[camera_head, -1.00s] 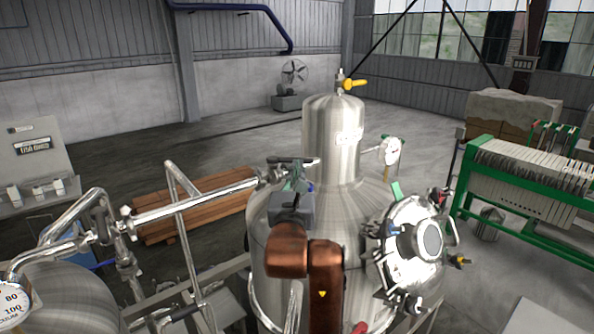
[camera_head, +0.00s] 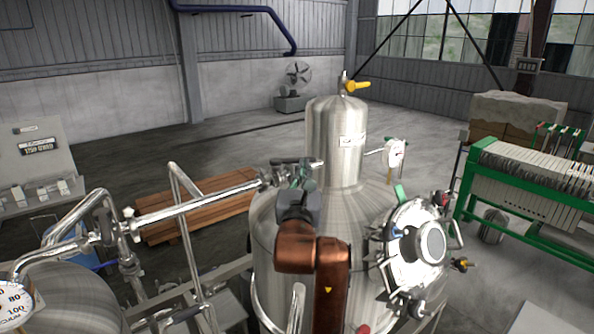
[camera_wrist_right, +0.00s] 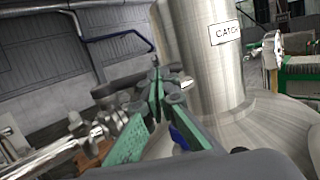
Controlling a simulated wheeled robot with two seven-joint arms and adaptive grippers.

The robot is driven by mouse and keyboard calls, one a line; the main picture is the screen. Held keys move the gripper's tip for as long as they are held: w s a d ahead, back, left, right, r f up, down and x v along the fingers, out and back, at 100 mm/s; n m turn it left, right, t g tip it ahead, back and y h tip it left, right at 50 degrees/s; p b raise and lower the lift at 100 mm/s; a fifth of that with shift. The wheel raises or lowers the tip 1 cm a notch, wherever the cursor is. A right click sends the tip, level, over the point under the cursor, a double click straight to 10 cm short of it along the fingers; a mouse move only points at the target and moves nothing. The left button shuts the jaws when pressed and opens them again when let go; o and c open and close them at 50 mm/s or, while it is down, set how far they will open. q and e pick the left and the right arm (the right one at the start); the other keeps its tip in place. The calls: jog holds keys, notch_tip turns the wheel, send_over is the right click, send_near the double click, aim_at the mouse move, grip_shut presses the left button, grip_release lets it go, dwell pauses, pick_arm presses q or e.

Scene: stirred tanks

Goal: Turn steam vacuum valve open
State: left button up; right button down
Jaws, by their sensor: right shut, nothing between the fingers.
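A valve with a grey lever handle (camera_head: 291,162) sits at the right end of the shiny pipe, beside the steel tank (camera_head: 270,235). I take it to be the steam vacuum valve. My right gripper (camera_head: 302,175) is at this valve, just below the handle. In the right wrist view the green fingers (camera_wrist_right: 155,88) come together toward their tips, shut and empty, with the handle (camera_wrist_right: 172,82) close around the tips. I cannot tell whether they touch it. The fingers and wrist hide part of the valve. My left gripper is not in view.
A steel column (camera_head: 337,140) with a yellow-handled valve (camera_head: 357,85) on top rises behind the gripper. A gauge (camera_head: 394,153) and a round hatch (camera_head: 412,245) are to the right. The shiny pipe (camera_head: 195,208) runs left. Open floor lies behind.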

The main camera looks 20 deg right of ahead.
jog(key=shift+f+x, duration=0.15)
jog(key=shift+x, duration=0.55)
jog(key=shift+f+x, duration=0.15)
jog(key=shift+x, duration=0.55)
jog(key=shift+w+d, duration=0.1)
jog(key=shift+d, duration=0.1)
